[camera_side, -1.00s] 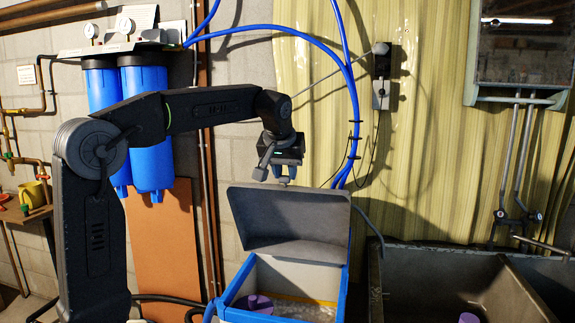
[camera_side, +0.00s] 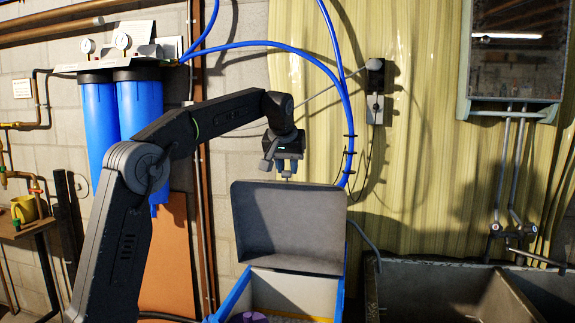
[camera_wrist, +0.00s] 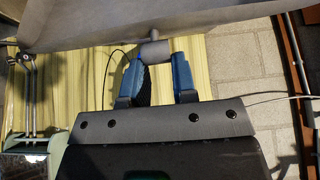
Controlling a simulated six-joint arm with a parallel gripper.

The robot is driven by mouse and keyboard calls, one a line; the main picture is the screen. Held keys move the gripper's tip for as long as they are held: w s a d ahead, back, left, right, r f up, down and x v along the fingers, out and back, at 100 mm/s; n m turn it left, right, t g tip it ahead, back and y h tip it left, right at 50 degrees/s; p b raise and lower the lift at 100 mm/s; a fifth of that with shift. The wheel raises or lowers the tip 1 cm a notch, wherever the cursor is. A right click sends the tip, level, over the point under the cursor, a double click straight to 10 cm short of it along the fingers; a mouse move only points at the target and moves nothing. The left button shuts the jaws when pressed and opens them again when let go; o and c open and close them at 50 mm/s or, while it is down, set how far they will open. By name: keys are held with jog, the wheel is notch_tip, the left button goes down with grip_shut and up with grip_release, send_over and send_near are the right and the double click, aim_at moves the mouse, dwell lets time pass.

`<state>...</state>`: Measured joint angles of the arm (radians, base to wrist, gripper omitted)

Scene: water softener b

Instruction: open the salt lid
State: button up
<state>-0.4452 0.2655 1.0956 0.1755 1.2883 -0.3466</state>
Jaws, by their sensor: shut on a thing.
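The grey salt lid (camera_side: 290,225) is raised and stands steeply at the back of the salt bin (camera_side: 295,290), a box with blue edges. Its underside faces the side camera. My gripper (camera_side: 287,172) is at the lid's top edge. The knob itself is hard to make out in the side view.
The bin is open at the front, with a purple object (camera_side: 248,318) inside. Blue filter housings (camera_side: 140,125) hang at the left. A blue hose (camera_side: 346,120) loops behind my gripper. A grey sink (camera_side: 440,295) stands to the right.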

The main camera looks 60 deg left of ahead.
jog(key=shift+r, duration=0.25)
jog(key=shift+w+a+r, duration=0.1)
jog(key=shift+w+a, duration=0.3)
jog(key=shift+w, duration=0.05)
jog(key=w+a, duration=0.4)
jog(key=shift+w+a+r, duration=0.35)
jog(key=shift+w+r, duration=0.05)
jog(key=o, duration=0.9)
jog(key=shift+c, duration=0.2)
